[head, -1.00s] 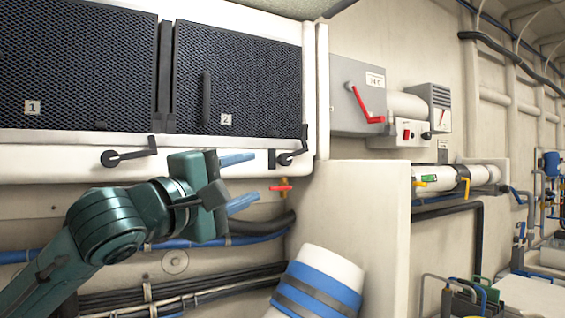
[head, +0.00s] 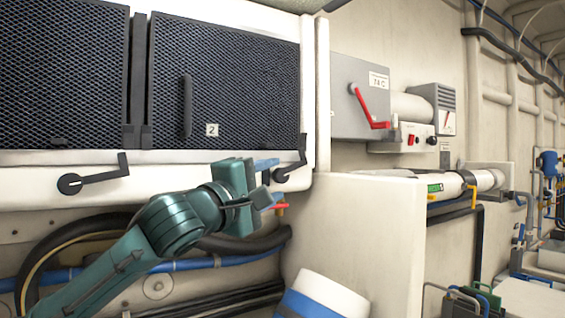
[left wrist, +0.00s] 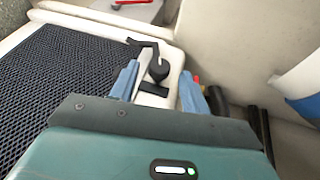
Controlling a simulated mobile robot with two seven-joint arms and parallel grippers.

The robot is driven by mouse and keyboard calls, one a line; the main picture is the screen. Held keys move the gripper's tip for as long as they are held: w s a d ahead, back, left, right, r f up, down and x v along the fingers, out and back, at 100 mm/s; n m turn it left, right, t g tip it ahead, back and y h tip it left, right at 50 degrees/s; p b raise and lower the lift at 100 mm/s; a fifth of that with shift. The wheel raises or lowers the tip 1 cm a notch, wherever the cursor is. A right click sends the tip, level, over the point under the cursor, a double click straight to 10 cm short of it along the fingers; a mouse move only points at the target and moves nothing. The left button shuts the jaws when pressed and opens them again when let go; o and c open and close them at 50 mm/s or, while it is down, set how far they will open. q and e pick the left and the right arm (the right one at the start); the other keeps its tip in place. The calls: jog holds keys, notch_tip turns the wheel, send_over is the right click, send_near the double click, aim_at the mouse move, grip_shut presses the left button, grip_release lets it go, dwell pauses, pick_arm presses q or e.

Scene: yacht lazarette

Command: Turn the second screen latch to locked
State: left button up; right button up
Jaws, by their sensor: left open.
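The second screen (head: 225,85) is a dark mesh panel labelled 2. Its black latch (head: 291,166) sits on the white frame below the screen's lower right corner, with its cranked handle reaching right and up. My left gripper (head: 268,181) is open just left of this latch, its blue fingers pointing toward it and partly overlapping it in the head view. In the left wrist view the latch (left wrist: 158,69) lies between and just beyond the open fingertips (left wrist: 160,83); contact cannot be told. My right gripper is not in view.
The first screen's similar black latch (head: 92,178) is at the left. A red-handled valve (head: 280,207) and black hoses lie below the second latch. A white partition (head: 360,235) stands to the right, with a grey box and red lever (head: 370,108) behind it.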

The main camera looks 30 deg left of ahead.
aim_at(279, 177)
pick_arm(q)
jog(key=shift+p+x, duration=0.6)
jog(key=shift+x, duration=1.5)
jog(key=shift+c, duration=0.4)
grip_shut()
